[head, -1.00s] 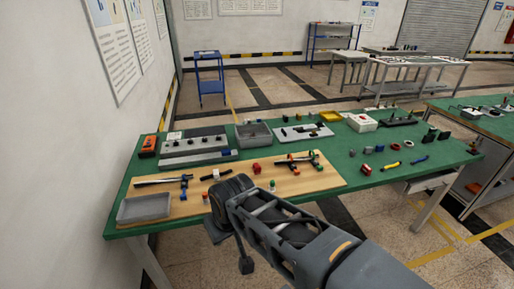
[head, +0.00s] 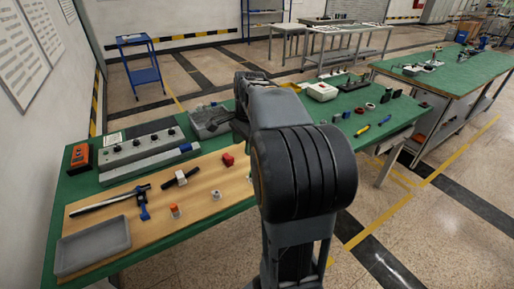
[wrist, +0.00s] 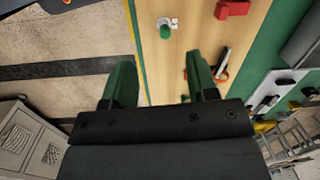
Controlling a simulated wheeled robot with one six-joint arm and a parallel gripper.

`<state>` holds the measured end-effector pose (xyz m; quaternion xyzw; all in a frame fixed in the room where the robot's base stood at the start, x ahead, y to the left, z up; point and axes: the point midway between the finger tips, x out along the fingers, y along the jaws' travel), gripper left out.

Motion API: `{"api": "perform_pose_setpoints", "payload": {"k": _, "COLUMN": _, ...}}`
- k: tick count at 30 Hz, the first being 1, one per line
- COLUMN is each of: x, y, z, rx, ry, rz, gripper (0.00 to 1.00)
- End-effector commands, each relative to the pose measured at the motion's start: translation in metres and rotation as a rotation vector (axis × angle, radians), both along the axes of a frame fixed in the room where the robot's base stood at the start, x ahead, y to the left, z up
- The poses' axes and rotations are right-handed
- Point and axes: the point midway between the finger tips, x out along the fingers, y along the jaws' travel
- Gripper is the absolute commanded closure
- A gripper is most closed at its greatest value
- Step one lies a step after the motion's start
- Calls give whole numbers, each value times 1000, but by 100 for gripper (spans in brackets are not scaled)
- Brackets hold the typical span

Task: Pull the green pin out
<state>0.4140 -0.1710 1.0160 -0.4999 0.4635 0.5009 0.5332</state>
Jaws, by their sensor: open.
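The green pin (wrist: 165,30) stands in a small white block (wrist: 175,23) on the wooden board (wrist: 201,25), in the wrist view. My gripper (wrist: 160,75) is open and empty, its two green fingers spread apart. The pin shows beyond the fingertips, between their lines and apart from both. In the head view my arm hides the gripper, and I cannot make out the green pin there.
A red block (wrist: 232,8) is near the pin. An orange-topped piece (head: 175,210), a black piece (head: 180,178) and a grey tray (head: 93,246) lie on the board. Control boxes (head: 148,150) stand behind. Open floor lies beyond the table's front edge.

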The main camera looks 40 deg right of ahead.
Motion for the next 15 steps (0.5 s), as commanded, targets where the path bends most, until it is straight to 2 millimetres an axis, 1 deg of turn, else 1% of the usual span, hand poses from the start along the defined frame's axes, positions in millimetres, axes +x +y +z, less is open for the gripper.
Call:
{"api": "perform_pose_setpoints", "payload": {"k": 1, "x": 3, "y": -17, "z": -10, "rx": 19, "ry": 18, "rz": -96, "gripper": 47}}
{"api": "perform_pose_setpoints", "payload": {"k": 3, "x": 6, "y": -33, "z": -13, "rx": 39, "ry": 38, "rz": -204, "gripper": 47}}
{"api": "perform_pose_setpoints", "payload": {"k": 6, "x": 7, "y": -47, "z": -19, "rx": 56, "ry": 55, "rz": -297, "gripper": 47}}
{"api": "perform_pose_setpoints", "payload": {"k": 9, "x": 8, "y": -51, "z": -28, "rx": 63, "ry": 62, "rz": -333, "gripper": 47}}
{"api": "perform_pose_setpoints", "payload": {"k": 11, "x": 8, "y": -50, "z": -36, "rx": 64, "ry": 65, "rz": -338, "gripper": 47}}
{"api": "perform_pose_setpoints", "payload": {"k": 15, "x": 9, "y": -47, "z": -61, "rx": 63, "ry": 64, "rz": -335, "gripper": 47}}
